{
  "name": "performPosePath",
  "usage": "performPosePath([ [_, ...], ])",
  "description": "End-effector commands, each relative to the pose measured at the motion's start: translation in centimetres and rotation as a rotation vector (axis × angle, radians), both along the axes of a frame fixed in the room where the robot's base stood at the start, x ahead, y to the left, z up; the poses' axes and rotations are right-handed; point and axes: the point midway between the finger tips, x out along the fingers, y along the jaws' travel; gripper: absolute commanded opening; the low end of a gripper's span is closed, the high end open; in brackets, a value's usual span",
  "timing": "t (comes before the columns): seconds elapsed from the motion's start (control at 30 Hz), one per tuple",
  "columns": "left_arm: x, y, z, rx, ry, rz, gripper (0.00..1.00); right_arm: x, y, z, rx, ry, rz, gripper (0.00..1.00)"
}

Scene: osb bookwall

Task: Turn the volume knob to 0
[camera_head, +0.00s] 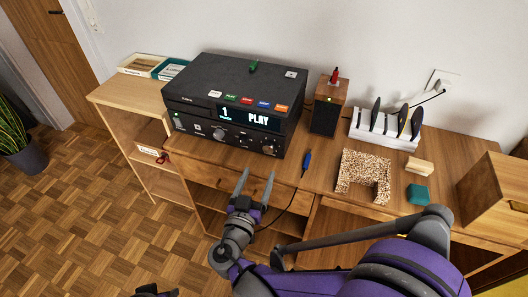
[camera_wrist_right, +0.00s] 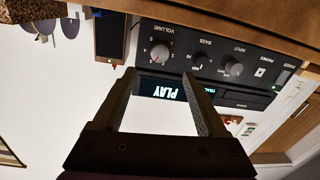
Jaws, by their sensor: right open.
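The black stereo unit (camera_head: 232,98) stands on the wooden desk, its lit display reading "PLAY". Its volume knob (camera_head: 268,149) is the rightmost knob on the front panel in the head view. In the upside-down wrist view the round grey volume knob (camera_wrist_right: 160,52) sits beside the word "VOLUME", with numbers around it. I cannot tell its exact setting. My right gripper (camera_head: 258,171) is open and empty in front of the panel. In the wrist view its fingertips (camera_wrist_right: 160,74) frame the knob from a distance, apart from it. A dark piece at the bottom edge may be my left gripper (camera_head: 152,292).
A speaker (camera_head: 324,115) stands right of the stereo. A blue-handled tool (camera_head: 307,160) lies on the desk near my right gripper. A white rack (camera_head: 385,128), a speckled U-shaped block (camera_head: 363,175) and a teal block (camera_head: 418,194) are farther right.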

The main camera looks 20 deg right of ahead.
Motion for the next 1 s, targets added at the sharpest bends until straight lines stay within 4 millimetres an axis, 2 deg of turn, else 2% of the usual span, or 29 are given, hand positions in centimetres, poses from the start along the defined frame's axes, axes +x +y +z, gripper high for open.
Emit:
performPosePath([
  [0.2,0.0,0.0,-0.3,0.0,0.001,0.0,0.5,3.8,-2.4,-0.1,-0.002,0.001,-0.005,0.75],
  [0.4,0.0,0.0,-0.4,0.0,0.001,0.0,0.5,6.4,-3.8,0.0,-0.001,0.002,-0.003,0.75],
  [0.6,0.0,0.0,-0.5,0.0,0.002,0.0,0.5,7.5,-4.4,0.0,0.0,0.002,-0.001,0.75],
  [0.87,0.0,0.0,-0.5,0.0,0.002,0.0,0.5,7.5,-4.5,0.0,0.0,0.002,0.0,0.75],
  [1.0,0.0,0.0,-0.5,0.0,0.002,0.0,0.5,7.5,-4.5,0.0,0.0,0.002,-0.001,0.5],
])
